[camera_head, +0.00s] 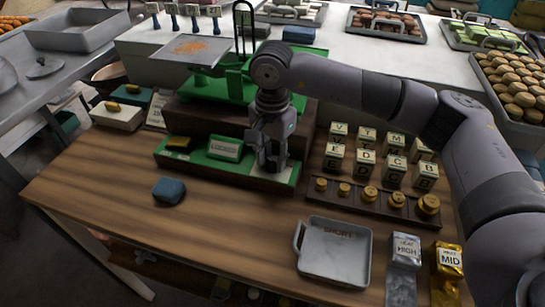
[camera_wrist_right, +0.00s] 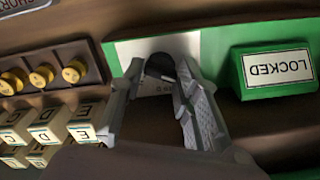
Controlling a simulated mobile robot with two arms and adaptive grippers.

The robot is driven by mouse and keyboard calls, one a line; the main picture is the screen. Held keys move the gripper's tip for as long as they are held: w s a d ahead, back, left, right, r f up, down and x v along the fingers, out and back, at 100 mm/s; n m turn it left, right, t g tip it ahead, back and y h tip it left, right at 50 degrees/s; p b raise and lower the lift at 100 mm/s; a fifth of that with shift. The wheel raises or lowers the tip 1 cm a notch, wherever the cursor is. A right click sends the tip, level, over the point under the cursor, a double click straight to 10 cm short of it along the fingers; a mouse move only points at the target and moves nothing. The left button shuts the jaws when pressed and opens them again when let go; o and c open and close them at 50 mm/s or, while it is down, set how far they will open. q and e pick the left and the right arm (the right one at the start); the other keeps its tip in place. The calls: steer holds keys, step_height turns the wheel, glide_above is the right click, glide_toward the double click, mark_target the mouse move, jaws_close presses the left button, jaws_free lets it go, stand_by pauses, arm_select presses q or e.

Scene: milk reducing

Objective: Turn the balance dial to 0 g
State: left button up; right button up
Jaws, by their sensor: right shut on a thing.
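The green balance (camera_head: 232,82) stands at the back of the wooden table, with orange bits on its grey pan (camera_head: 194,50). In front is a green panel with a block (camera_head: 224,148) labelled LOCKED. My right gripper (camera_head: 270,165) points down at the right end of this panel. In the right wrist view, its fingers (camera_wrist_right: 166,78) are closed around a dark round dial (camera_wrist_right: 160,66) on a white plate (camera_wrist_right: 130,50). The fingers hide much of the dial, and its setting cannot be read. My left gripper is not in view.
Right of my gripper are lettered cubes (camera_head: 365,160) and a dark rack with several brass weights (camera_head: 369,194). A grey tray labelled SHORT (camera_head: 335,250) lies in front. A blue block (camera_head: 169,190) sits left. The table's front left is clear.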

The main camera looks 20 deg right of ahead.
mark_target(272, 161)
steer(key=o, duration=0.9)
step_height(272, 161, up, 12)
stand_by(0.4)
